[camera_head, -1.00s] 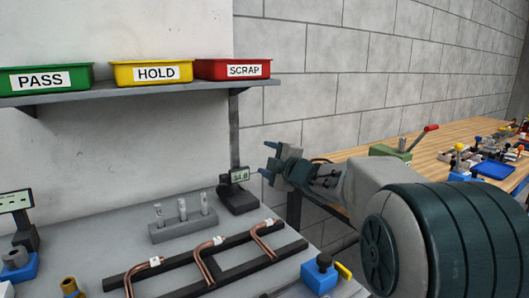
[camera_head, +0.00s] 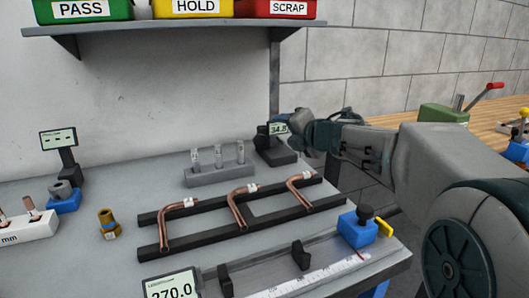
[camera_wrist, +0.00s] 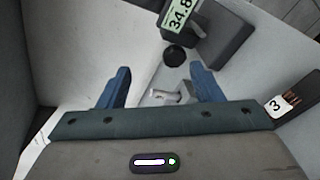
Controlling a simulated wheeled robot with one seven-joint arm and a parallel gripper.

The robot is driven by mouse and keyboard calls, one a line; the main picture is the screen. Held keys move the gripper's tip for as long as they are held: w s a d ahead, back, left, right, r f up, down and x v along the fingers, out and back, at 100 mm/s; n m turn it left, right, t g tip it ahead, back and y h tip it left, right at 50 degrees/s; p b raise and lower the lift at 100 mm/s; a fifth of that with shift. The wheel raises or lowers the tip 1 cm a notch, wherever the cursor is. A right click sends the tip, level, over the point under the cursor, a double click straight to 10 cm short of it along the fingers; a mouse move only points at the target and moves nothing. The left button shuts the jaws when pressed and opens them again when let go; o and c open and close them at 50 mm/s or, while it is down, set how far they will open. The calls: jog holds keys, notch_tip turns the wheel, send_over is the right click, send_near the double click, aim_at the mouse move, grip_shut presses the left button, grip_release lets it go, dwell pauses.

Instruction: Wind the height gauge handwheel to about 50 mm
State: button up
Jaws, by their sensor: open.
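The height gauge (camera_head: 280,154) stands at the back right of the grey bench, on a dark base with a small green-lit display reading 34.8. In the wrist view, the display (camera_wrist: 179,16) is at the top and a round black knob, apparently the handwheel (camera_wrist: 174,54), sits below it. My gripper (camera_wrist: 160,75) is open and empty, its two blue fingers apart, with the knob showing beyond the gap between them. I see no contact with the knob. In the head view my gripper (camera_head: 294,126) is beside the display and partly covers the gauge.
A grey block with several upright pins (camera_head: 220,175) stands left of the gauge. Bent copper tubes lie on a black rack (camera_head: 255,222) in front. A blue fixture (camera_head: 357,230) is at the front right. The shelf (camera_head: 170,27) with bins hangs above.

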aim_at(262, 141)
jog(key=w+a+f+n+b, duration=0.1)
jog(key=w+a+f, duration=0.1)
jog(key=w, duration=0.1)
jog(key=w+a+f+n+b, duration=0.2)
jog(key=w, duration=0.1)
jog(key=w+a+f+n+b, duration=0.1)
jog(key=w+a+f+n, duration=0.1)
jog(key=w+a, duration=0.1)
jog(key=shift+w+f+g+h+b, duration=0.2)
jog(key=shift+f+g+h+b, duration=0.1)
jog(key=shift+b, duration=0.05)
dwell(0.4)
jog(key=c, duration=1)
